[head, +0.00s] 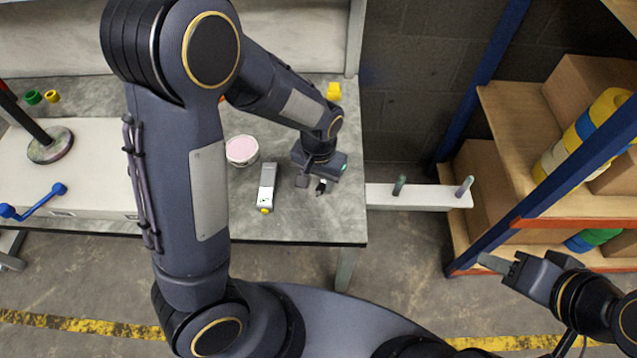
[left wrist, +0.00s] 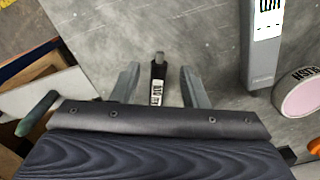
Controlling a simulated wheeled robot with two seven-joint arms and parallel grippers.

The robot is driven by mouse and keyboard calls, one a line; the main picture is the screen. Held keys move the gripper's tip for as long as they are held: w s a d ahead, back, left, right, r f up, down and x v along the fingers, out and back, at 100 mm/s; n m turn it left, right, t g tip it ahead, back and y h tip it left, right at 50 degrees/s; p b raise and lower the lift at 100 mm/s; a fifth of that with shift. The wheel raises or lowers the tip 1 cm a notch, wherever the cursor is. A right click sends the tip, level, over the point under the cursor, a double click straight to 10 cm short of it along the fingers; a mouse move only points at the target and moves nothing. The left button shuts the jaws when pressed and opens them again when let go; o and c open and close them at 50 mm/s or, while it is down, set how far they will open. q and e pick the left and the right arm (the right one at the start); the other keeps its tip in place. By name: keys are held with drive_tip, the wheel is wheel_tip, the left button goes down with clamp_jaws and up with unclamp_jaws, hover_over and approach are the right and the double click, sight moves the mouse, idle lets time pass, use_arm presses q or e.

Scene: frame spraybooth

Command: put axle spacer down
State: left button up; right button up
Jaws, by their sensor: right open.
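A small dark piece with a white label (left wrist: 157,78) lies between the fingers of my left gripper (left wrist: 160,86) in the left wrist view. I cannot tell for sure that it is the axle spacer. There is a gap between it and each finger, so the gripper is open around it. In the head view my left gripper (head: 321,186) is low over the right end of the grey table (head: 300,225), and the piece is mostly hidden there. My right gripper (head: 497,263) is open and empty at the lower right, away from the table.
A grey device with a white label (head: 267,187) and a pink-topped round tub (head: 241,150) are left of my left gripper. A yellow piece (head: 333,91) is at the back. A white rail with pegs (head: 425,196) juts out right. A shelf with boxes (head: 535,130) stands further right.

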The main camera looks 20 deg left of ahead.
use_arm(q)
wheel_tip(320, 180, up, 10)
drive_tip(key=p, duration=0.2)
drive_tip(key=shift+f, duration=0.25)
drive_tip(key=s+a+r+n+t+h, duration=0.1)
drive_tip(key=s+a+r+t+h, duration=0.1)
drive_tip(key=s+r, duration=0.3)
drive_tip(key=s+a+r+n+t+h, duration=0.1)
drive_tip(key=s+a+r+t, duration=0.2)
drive_tip(key=s, duration=0.8)
drive_tip(key=shift+s+a+r+n+t+h, duration=0.3)
drive_tip(key=shift+a+r+n+h, duration=0.1)
drive_tip(key=shift+a+r, duration=0.5)
drive_tip(key=shift+w, duration=0.1)
